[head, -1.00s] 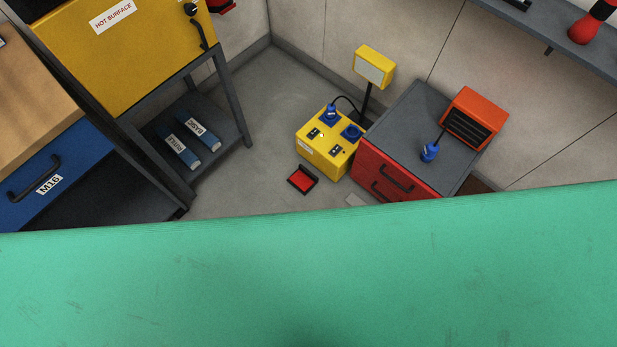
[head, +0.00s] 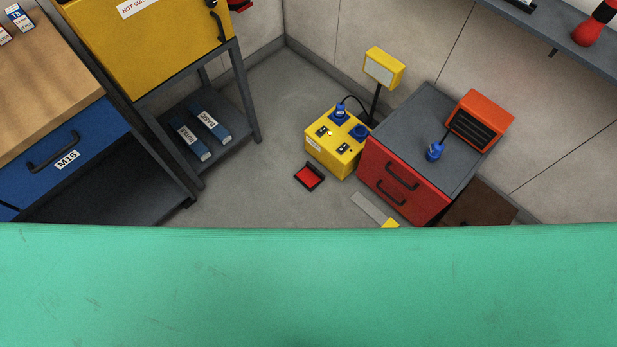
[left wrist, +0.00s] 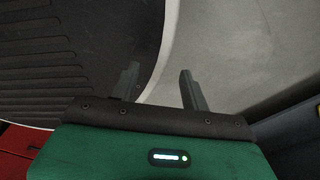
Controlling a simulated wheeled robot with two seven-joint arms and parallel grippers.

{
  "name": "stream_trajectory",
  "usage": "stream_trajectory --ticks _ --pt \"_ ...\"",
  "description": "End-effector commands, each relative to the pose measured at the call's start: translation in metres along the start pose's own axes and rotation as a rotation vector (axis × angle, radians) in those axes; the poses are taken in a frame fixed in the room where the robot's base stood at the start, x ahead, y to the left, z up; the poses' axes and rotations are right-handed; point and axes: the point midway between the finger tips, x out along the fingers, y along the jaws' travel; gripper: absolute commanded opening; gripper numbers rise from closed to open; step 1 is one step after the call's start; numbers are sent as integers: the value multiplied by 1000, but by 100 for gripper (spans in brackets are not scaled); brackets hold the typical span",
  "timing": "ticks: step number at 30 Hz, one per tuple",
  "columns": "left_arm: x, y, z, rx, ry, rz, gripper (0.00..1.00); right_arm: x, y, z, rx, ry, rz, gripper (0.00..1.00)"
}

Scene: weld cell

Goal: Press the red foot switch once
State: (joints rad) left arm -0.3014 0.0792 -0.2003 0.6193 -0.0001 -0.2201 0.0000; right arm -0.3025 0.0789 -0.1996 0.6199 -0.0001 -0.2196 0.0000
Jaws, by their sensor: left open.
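The red foot switch (head: 309,176) lies on the grey floor in the head view, a red pad in a dark frame. It is just in front of a yellow power box (head: 336,141). My left gripper (left wrist: 160,82) shows in the left wrist view with its two dark fingers apart and nothing between them. Grey floor and a dark ribbed surface lie beyond the fingers. The foot switch is not in the left wrist view. Neither gripper shows in the head view.
A red drawer cabinet (head: 402,183) stands right of the power box, with a brown flat thing (head: 478,207) beside it. A dark metal stand (head: 243,90) and a blue-drawer bench (head: 70,140) are at left. My green body fills the front.

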Motion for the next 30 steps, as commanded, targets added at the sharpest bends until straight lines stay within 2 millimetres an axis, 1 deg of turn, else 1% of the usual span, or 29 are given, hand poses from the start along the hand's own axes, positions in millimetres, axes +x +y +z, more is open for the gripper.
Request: stream_trajectory --ticks 1,5,6,7,30 --pt "0 0 0 0 0 0 36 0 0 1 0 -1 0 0" --pt "0 0 0 0 0 0 10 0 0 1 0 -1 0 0" --pt "0 0 0 0 0 0 2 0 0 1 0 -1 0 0" --pt "0 0 0 0 0 0 0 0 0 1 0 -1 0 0" --pt "0 -1 -2 0 2 -1 0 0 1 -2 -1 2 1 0"
